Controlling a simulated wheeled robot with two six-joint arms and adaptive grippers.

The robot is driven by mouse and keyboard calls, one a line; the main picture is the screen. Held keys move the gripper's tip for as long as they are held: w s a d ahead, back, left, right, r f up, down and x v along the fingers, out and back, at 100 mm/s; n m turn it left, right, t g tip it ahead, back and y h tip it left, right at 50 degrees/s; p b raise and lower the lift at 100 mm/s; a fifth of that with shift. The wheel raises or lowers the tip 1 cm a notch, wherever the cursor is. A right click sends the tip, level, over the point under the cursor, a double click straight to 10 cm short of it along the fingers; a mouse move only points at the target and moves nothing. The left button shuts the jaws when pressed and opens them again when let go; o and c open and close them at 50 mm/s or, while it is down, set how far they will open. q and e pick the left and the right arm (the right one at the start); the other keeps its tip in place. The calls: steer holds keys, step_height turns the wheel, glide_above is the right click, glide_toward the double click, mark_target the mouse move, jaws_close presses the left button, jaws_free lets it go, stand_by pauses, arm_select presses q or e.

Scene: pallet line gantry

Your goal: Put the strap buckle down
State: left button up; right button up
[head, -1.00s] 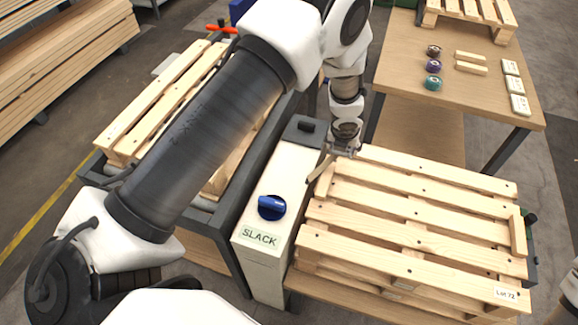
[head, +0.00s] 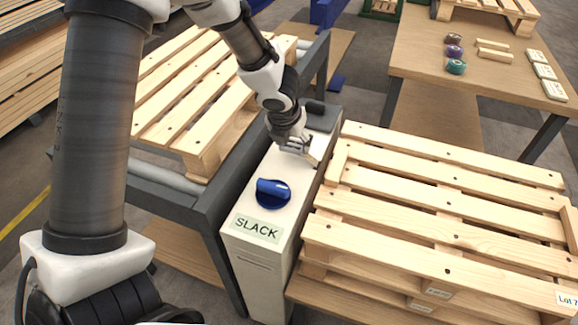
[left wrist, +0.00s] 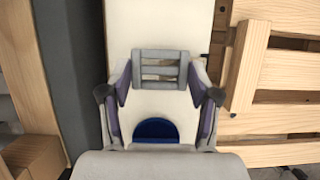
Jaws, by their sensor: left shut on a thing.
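The strap buckle (left wrist: 160,67) is a grey frame with crossbars and slots. In the left wrist view it sits between the two fingertips of my left gripper (left wrist: 160,82), which is shut on it. In the head view my left gripper (head: 297,149) is over the far part of the white SLACK cabinet's top (head: 257,183), beyond the blue knob (head: 273,193). The buckle shows there only as a small grey shape at the fingertips. I cannot tell whether it touches the cabinet top. My right gripper is not in view.
Stacked wooden pallets (head: 440,205) stand close to the cabinet's right. A roller conveyor (head: 170,170) carrying a pallet (head: 200,95) is on the left. A black block (head: 314,106) is at the cabinet's far end. A table (head: 425,55) with tape rolls and wood strips stands behind.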

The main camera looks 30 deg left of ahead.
mark_target(287, 148)
arm_select(q)
steer(key=shift+s+a+f, duration=0.25)
steer(key=shift+a+f, duration=0.05)
steer(key=shift+a, duration=0.05)
step_height(287, 148, down, 3)
steer(key=b, duration=0.3)
steer(key=shift+d, duration=0.1)
steer(key=shift+r, duration=0.1)
steer(key=o, duration=1.3)
steer(key=shift+f, duration=0.2)
